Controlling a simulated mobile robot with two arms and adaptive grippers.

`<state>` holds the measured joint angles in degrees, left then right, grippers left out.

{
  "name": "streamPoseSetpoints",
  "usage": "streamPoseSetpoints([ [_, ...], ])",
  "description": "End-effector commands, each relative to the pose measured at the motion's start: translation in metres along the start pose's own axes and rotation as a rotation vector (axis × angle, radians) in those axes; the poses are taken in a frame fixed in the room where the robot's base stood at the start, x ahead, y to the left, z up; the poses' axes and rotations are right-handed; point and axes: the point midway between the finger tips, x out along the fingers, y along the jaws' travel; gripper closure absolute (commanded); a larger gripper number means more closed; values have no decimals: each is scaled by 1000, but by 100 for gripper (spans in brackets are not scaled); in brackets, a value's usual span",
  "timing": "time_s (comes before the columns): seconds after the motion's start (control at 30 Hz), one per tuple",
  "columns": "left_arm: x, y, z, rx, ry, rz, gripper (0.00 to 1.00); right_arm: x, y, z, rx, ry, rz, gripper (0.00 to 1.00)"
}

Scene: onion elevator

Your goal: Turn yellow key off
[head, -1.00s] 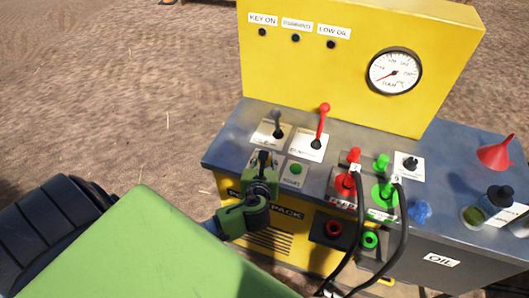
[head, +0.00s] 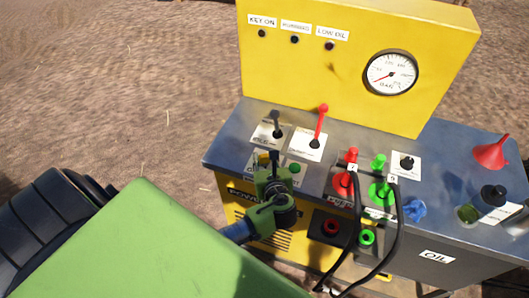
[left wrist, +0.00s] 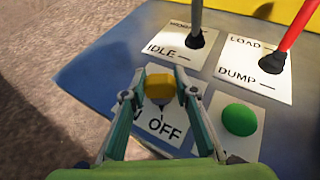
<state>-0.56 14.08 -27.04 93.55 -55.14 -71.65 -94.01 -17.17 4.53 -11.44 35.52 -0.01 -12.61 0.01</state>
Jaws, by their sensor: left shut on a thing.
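The yellow key (head: 263,158) sits on the sloped grey panel, on a white label reading OFF (left wrist: 168,129). In the left wrist view, the key (left wrist: 160,87) stands between the two fingertips of my left gripper (left wrist: 160,96), which is shut on it. In the head view, my left gripper (head: 272,164) reaches over the panel's front edge and covers part of the label. The key's exact turn angle is hard to tell. The KEY ON lamp (head: 262,33) looks dark. My right gripper is not in view.
A grey lever (head: 276,124) and a red lever (head: 322,124) stand just behind the key. A green button (left wrist: 240,119) is close on its right. Red and green couplings with black hoses (head: 358,235) stand further right, then a red funnel (head: 491,152).

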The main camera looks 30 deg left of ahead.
Motion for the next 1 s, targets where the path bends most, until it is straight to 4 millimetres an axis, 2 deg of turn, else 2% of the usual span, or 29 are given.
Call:
streamPoseSetpoints([
  [0.03,0,0,1,-1,-1,0,95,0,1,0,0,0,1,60],
  [0.07,0,0,1,-1,-1,0,68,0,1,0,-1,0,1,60],
  [0.1,0,0,1,-1,-1,0,58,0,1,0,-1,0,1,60],
  [0.13,0,0,1,-1,-1,0,56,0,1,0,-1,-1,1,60],
  [0.43,0,0,0,0,0,-1,56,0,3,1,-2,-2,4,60],
  [0.57,-8,0,0,0,1,-2,56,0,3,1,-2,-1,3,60],
  [0.67,-24,-1,-1,-2,3,-4,56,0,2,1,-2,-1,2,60],
  [1.0,-94,0,-1,-3,4,-2,56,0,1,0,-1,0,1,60],
])
